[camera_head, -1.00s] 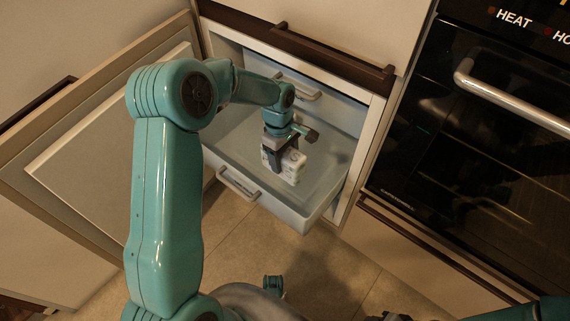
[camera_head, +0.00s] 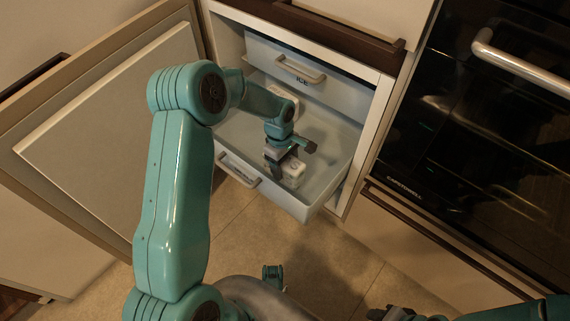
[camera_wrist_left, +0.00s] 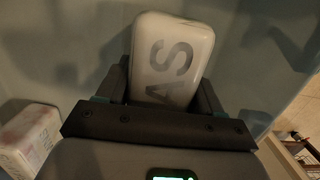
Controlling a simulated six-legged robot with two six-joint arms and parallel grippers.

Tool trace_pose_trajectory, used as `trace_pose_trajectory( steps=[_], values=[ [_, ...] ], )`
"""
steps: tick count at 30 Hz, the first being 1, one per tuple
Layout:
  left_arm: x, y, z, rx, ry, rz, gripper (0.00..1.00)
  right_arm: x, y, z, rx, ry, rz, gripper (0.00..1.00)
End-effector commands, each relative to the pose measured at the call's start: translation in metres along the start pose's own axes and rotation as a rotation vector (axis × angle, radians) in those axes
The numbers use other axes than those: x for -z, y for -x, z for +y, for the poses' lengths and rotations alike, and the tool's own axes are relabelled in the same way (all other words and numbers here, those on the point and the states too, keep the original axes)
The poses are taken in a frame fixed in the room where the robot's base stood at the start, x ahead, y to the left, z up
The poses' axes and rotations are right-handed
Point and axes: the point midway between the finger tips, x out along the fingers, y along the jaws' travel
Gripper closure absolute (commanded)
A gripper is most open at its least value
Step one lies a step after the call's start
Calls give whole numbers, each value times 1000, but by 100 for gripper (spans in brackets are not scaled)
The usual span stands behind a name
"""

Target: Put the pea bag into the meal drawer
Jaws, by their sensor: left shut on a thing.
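The pea bag (camera_head: 293,172) is a small white pack inside the open, pale blue-grey meal drawer (camera_head: 328,178), near its front. In the left wrist view the pea bag (camera_wrist_left: 172,58) shows large grey letters "AS" and sits between the fingers. My left gripper (camera_head: 283,160) is shut on it, reaching down into the drawer from above. Whether the bag touches the drawer floor I cannot tell. My right gripper (camera_head: 392,314) is only partly in view at the bottom edge, its jaws unclear.
Another white pack (camera_wrist_left: 28,138) lies in the drawer, left in the wrist view. A second drawer front (camera_head: 310,80) with a handle is behind. An open cabinet door (camera_head: 110,130) stands at left, an oven (camera_head: 480,130) at right. Tiled floor is in front.

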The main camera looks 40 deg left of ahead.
Motion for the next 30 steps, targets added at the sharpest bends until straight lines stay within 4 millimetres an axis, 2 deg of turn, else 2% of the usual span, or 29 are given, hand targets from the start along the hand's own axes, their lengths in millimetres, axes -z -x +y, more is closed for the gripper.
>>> trace_pose_trajectory(
  steps=[3, 4, 6, 14, 17, 20, 30],
  values=[
    [0, -4, 1, -1, 0, 0, 81, 0, -3, 1, 0, 0, 1, 57],
    [0, -4, 1, 0, 0, 0, 31, 1, -3, 1, 0, -1, 2, 57],
    [0, -3, 1, 0, -1, 0, 8, 0, -2, 1, 0, -1, 1, 57],
    [0, -2, 1, 1, -1, 0, 8, 0, -2, 1, 0, -1, 1, 57],
    [0, 4, 1, 0, -1, 0, 8, 0, 3, -1, 0, 1, -1, 57],
    [0, 20, 1, -3, -1, 1, 8, -2, 8, -4, 0, 4, -4, 57],
    [-1, 96, 1, -2, -1, 0, 8, -7, 32, -16, 2, 19, -17, 57]
  ],
)
